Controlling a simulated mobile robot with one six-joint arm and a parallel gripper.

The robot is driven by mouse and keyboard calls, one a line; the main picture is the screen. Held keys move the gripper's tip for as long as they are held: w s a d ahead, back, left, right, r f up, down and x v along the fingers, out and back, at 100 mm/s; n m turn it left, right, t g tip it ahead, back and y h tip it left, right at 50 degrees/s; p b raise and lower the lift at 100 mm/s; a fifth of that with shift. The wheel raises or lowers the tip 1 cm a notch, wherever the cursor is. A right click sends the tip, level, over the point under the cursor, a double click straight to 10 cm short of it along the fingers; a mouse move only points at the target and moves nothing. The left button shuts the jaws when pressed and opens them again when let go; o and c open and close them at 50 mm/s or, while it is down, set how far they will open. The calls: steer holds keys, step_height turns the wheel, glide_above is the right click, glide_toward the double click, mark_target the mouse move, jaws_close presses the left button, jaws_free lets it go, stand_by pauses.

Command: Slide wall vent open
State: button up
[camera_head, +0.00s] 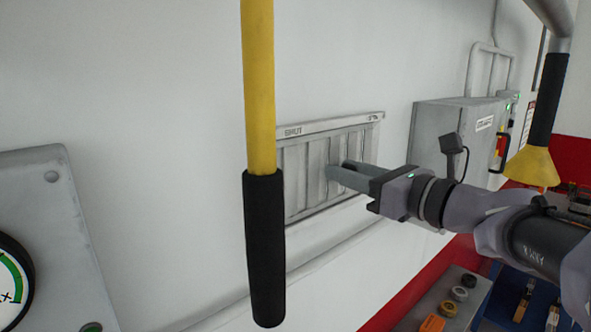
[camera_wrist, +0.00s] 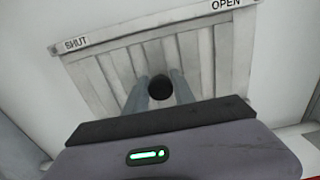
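The wall vent (camera_head: 305,165) is a pale metal panel of upright slats on the white wall, and it also fills the upper wrist view (camera_wrist: 105,75). Its top strip reads SHUT at the left and OPEN at the right in the wrist view. A round black knob (camera_wrist: 161,87) stands near the middle of the slats. My gripper (camera_head: 340,172) reaches in from the right with its fingers apart at the vent. In the wrist view, the fingers are on either side of the knob; I cannot tell whether they touch it. My gripper hides the knob in the head view.
A yellow bar with a black grip (camera_head: 266,245) hangs in front of the vent's left edge. A grey wall box (camera_head: 450,135) is to the right, behind my arm. A gauge panel (camera_head: 60,200) is at the left. A tray of parts (camera_head: 455,295) is below right.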

jaws_close()
stand_by(1.1)
